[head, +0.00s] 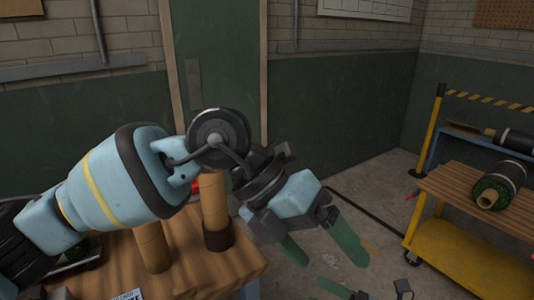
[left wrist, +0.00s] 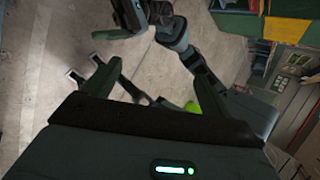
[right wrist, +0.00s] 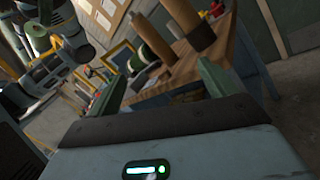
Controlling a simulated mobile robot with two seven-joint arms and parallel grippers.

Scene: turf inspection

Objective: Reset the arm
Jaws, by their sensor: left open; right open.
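My left arm reaches in from the left in the head view, bent over the wooden workbench. Its gripper (head: 322,248) is open and empty over the floor, right of the bench, with green fingers pointing down. The left wrist view shows its fingers (left wrist: 155,85) apart, with bare floor and dark arm links beyond. The right gripper's fingers (right wrist: 162,85) are apart and empty in the right wrist view, facing the bench side. Small green and dark parts at the head view's bottom edge may belong to it; I cannot tell.
The wooden workbench (head: 240,268) carries upright brown cardboard tubes (head: 152,247). A yellow cart (head: 470,265) with a wooden top (head: 480,205) stands at the right, holding a green-and-black roll (head: 499,184). A yellow post (head: 431,130) stands behind. Concrete floor (head: 370,195) is open between bench and cart.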

